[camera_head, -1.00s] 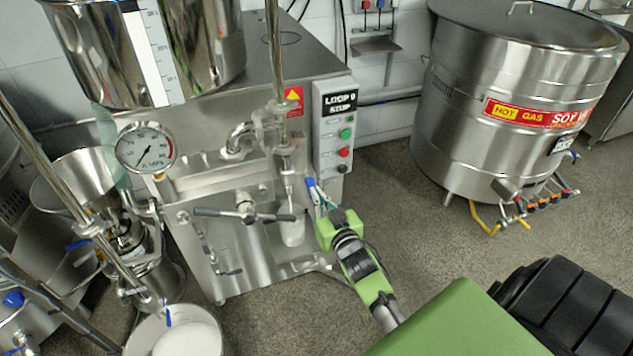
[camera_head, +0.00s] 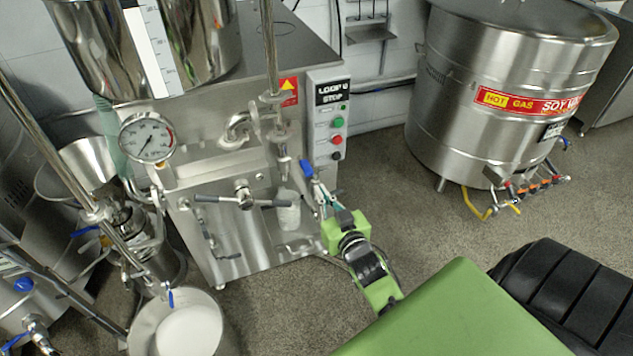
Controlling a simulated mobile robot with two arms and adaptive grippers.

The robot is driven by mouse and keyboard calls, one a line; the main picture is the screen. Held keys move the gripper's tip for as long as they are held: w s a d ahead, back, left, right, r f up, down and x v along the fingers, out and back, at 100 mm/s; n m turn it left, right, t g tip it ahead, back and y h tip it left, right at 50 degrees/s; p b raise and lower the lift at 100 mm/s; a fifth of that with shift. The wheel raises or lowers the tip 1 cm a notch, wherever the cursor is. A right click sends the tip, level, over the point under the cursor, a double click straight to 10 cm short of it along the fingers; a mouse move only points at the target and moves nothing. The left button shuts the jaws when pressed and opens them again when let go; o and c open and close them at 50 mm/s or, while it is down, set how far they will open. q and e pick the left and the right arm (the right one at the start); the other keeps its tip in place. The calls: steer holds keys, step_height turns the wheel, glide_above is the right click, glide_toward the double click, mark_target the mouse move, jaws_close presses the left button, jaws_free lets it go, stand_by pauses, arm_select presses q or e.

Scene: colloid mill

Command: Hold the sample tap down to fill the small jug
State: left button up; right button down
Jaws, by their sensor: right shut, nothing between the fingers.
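The sample tap (camera_head: 306,169), with a blue lever, sits low on the front right of the steel mill, below the control box. The small jug (camera_head: 289,213), pale and translucent, stands upright under the tap's outlet. Whitish content seems to show in it, but its level is unclear. My right gripper (camera_head: 319,194) is shut and empty, just right of the jug and below the blue lever. Its fingertips are close to the lever, but I cannot tell whether they touch it. My left gripper is out of view.
The control box (camera_head: 326,125) with its buttons is just above my right gripper. A bar handle (camera_head: 243,201) sticks out left of the jug. A pot of white liquid (camera_head: 137,325) stands at lower left. A large steel kettle (camera_head: 495,110) stands right, with clear floor before it.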

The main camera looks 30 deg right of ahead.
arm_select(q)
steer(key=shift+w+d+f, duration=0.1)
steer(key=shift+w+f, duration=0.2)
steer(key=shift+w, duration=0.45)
arm_select(e)
steer(key=s, duration=0.2)
steer(key=s+a+f, duration=0.1)
steer(key=s, duration=0.1)
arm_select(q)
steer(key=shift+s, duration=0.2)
